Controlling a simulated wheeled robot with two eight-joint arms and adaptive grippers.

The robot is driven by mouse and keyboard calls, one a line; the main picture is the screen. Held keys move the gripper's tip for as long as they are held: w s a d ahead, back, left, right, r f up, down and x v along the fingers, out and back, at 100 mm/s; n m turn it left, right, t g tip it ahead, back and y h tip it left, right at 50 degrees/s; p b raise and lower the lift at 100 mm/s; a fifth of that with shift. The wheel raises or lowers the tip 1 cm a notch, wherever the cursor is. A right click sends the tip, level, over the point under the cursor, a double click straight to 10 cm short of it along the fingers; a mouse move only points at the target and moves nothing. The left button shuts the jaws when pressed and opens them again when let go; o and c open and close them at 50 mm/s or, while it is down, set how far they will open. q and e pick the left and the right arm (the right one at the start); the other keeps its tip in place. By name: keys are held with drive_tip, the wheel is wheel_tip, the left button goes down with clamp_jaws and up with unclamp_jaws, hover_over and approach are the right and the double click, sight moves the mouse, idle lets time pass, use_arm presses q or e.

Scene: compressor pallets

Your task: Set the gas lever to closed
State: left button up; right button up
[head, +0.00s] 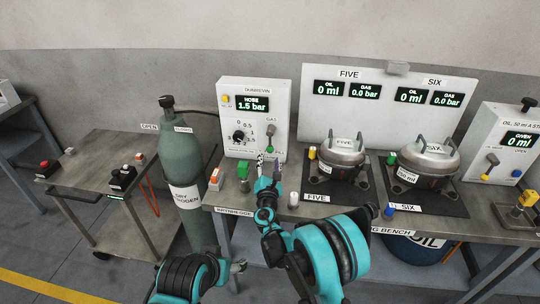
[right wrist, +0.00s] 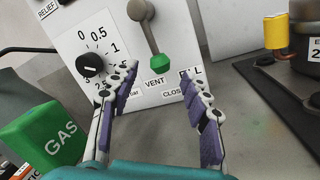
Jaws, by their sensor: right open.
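The gas lever (head: 270,134) is a grey arm with a green knob on the front of the white panel box (head: 236,87), under a "GAS" label. In the right wrist view the lever (right wrist: 149,35) hangs down, its green knob (right wrist: 160,63) near the "VENT", "CLOSED" and partly hidden "FILL" labels. My right gripper (head: 270,163) is open in front of the panel. In its wrist view the knob appears between the two fingertips (right wrist: 158,76), with no clear contact. My left gripper (head: 238,267) is low, before the bench; its jaw state is unclear.
A green gas block (right wrist: 45,130) stands on the bench left of the right gripper. A black dial (right wrist: 90,65) sits left of the lever. The grey-green cylinder (head: 181,155) stands left of the bench. Two compressors, five (head: 343,150) and six (head: 428,156), stand to the right.

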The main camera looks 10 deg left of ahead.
drive_tip(key=s, duration=0.5)
drive_tip(key=s+d, duration=0.1)
drive_tip(key=s, duration=0.2)
drive_tip(key=shift+f, duration=0.4)
drive_tip(key=shift+d, duration=0.1)
drive_tip(key=s+d+r+m+g+h, duration=0.25)
drive_tip(key=d+m, duration=0.25)
drive_tip(key=d, duration=0.3)
drive_tip(key=s+d+r+m+g+h, duration=0.1)
drive_tip(key=s+d+r+m+h, duration=0.15)
drive_tip(key=d+m, duration=0.45)
drive_tip(key=s+d+r+m+g+h, duration=0.1)
drive_tip(key=d+r+m+g, duration=0.2)
drive_tip(key=d, duration=0.6)
drive_tip(key=s+d+f+m+g, duration=0.1)
drive_tip(key=s+d+m+g, duration=0.1)
drive_tip(key=s+d+m, duration=0.4)
drive_tip(key=s+d+f+m+g, duration=0.15)
drive_tip(key=s+m, duration=0.25)
drive_tip(key=s, duration=0.4)
drive_tip(key=s+a+f+m+g+y, duration=0.1)
drive_tip(key=s+f+m, duration=0.1)
drive_tip(key=s, duration=0.4)
drive_tip(key=s+a+f+m+g+y, duration=0.1)
drive_tip(key=s+f+m+y, duration=0.1)
drive_tip(key=s, duration=0.4)
drive_tip(key=shift+s+f+m+y, duration=0.15)
drive_tip(key=shift+m+y, duration=0.15)
drive_tip(key=shift+m, duration=0.6)
